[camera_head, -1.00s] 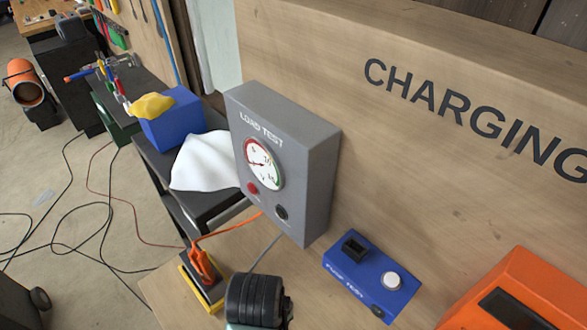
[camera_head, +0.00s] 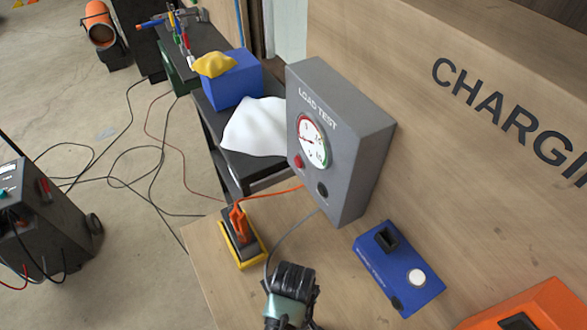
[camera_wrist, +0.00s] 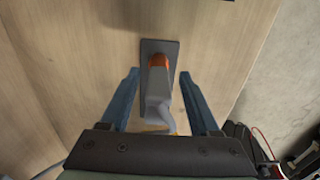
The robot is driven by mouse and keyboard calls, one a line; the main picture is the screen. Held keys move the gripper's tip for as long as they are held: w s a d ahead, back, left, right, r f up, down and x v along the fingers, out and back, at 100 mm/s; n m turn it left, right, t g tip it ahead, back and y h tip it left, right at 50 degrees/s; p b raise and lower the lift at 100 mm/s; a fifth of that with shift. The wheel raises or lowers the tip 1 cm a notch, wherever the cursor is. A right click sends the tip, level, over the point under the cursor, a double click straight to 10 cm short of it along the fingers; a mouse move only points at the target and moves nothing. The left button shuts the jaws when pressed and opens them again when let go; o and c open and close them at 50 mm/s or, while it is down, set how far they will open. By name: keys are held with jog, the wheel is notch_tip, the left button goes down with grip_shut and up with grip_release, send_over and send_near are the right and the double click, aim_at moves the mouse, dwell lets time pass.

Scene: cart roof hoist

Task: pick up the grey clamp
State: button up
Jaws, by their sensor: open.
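In the wrist view the grey clamp (camera_wrist: 158,98) lies between the two blue fingers of my gripper (camera_wrist: 158,75), with a gap on each side. The fingers are open. An orange part (camera_wrist: 159,61) shows at the clamp's far end, over a dark plate (camera_wrist: 171,49). In the head view the dark end of my arm (camera_head: 292,282) is low over the bench, and the grey clamp and fingers are hidden behind it. A grey cable (camera_head: 281,240) runs from the load test box (camera_head: 350,130) down to there.
An orange clamp (camera_head: 238,222) sits on a dark block with a yellow base (camera_head: 252,257) left of my arm. A blue tester (camera_head: 398,268) and an orange case (camera_head: 530,312) stand to the right. A dark wheeled cart (camera_head: 50,225) stands on the floor left.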

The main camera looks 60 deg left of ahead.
jog(key=shift+w+f, duration=0.1)
jog(key=shift+f, duration=1.35)
grip_shut()
dwell(0.3)
